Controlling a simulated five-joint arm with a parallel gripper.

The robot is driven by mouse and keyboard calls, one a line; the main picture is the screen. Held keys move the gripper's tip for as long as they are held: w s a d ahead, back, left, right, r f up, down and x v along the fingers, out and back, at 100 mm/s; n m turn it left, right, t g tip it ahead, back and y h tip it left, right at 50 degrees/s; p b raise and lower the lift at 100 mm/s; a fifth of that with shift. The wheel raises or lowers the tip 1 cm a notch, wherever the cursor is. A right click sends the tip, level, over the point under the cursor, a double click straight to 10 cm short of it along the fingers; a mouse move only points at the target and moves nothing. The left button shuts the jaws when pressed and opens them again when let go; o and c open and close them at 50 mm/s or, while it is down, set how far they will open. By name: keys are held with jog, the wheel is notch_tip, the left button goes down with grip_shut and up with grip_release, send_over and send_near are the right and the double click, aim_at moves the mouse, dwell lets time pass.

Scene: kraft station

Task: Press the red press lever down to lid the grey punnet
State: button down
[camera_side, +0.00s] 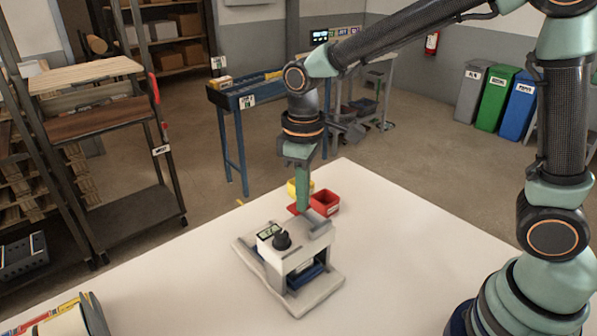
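A white press (290,240) with a black knob and a small display stands on a pale base plate on the table. My gripper (303,206) points straight down at the back of the press, and its green fingers overlap in this view, so its opening does not show. A small red piece (294,209) shows beside the fingertips; it may be the press lever, but I cannot tell, nor whether the fingers touch it. A dark blue part shows inside the front opening of the press. I cannot make out the grey punnet.
A red bin (326,203) and a yellow bin (293,187) stand just behind the press, close to my gripper. Papers or folders (62,318) lie at the table's near left corner. The white table (400,240) is clear right of the press.

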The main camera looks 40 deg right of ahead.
notch_tip(320, 180, up, 9)
dwell(1.2)
jog(key=s+d+m+t, duration=0.5)
jog(key=s+d, duration=0.3)
jog(key=d, duration=0.3)
jog(key=shift+s+d+m+t, duration=0.15)
jog(key=shift+s+m+t, duration=0.15)
jog(key=shift+m, duration=0.2)
